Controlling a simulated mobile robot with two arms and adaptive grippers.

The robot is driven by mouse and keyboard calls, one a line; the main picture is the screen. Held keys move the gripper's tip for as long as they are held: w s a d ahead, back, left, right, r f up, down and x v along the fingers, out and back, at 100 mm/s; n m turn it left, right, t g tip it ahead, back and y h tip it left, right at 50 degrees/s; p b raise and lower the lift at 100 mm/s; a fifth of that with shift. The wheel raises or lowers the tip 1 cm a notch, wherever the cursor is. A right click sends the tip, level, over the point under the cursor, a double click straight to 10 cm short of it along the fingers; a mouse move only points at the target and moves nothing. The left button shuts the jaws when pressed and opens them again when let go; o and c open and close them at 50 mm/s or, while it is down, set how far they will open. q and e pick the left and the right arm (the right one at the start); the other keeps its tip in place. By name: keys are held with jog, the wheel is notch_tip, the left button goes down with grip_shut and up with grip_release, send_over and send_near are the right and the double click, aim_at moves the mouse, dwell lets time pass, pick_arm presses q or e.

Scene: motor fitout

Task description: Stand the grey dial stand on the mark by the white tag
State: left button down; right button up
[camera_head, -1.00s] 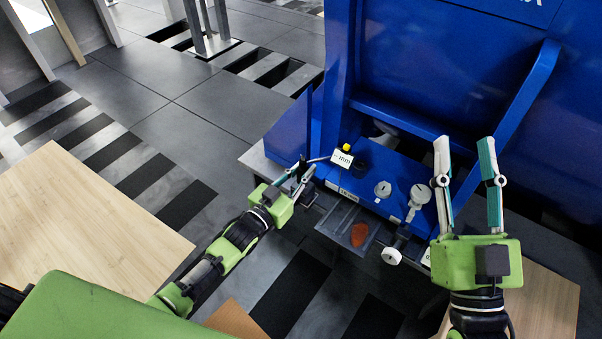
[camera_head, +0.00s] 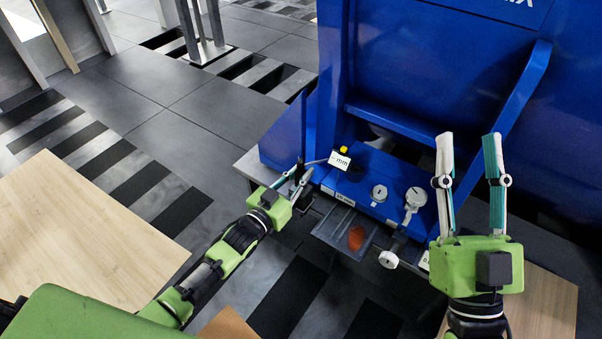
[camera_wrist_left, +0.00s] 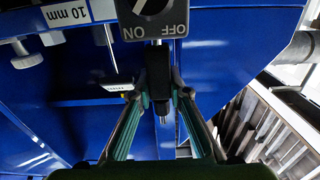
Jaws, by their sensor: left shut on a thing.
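My left gripper (camera_head: 300,175) is shut on a dark upright part at the left end of the blue bench; it also shows in the left wrist view (camera_wrist_left: 158,92). This looks like the post of the grey dial stand (camera_wrist_left: 157,22), whose grey block marked ON and OFF shows at the top of the wrist view. I cannot tell whether its base touches the surface. A white tag (camera_head: 340,160) ending in "mm" stands just right of the gripper, below a yellow knob (camera_head: 344,149). The mark is not visible to me. My right gripper (camera_head: 469,160) is open and empty, raised at the right.
Two round silver-faced dials (camera_head: 379,193) (camera_head: 415,197) stand on the blue bench (camera_head: 365,180). A blue frame rises behind. A wooden table (camera_head: 80,230) is at left.

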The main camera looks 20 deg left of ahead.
pick_arm(q)
jog(key=shift+r, duration=0.3)
pick_arm(e)
jog(key=shift+w+f, duration=0.1)
jog(key=shift+w, duration=0.05)
jog(key=shift+w+f+g, duration=0.3)
jog(key=shift+f+g, duration=0.1)
jog(key=shift+f, duration=0.2)
pick_arm(q)
jog(key=shift+p, duration=0.3)
pick_arm(e)
jog(key=shift+w+f+g, duration=0.3)
jog(key=shift+w+f, duration=0.1)
jog(key=shift+f, duration=0.1)
dwell(0.3)
pick_arm(q)
jog(key=shift+f+b, duration=0.3)
jog(key=shift+f, duration=0.15)
pick_arm(e)
jog(key=shift+s+r+t, duration=0.35)
jog(key=shift+s+r, duration=0.1)
jog(key=shift+r, duration=0.2)
jog(key=shift+s+r+t, duration=0.35)
jog(key=shift+s+r, duration=0.05)
jog(key=shift+r, duration=0.2)
dwell(1.0)
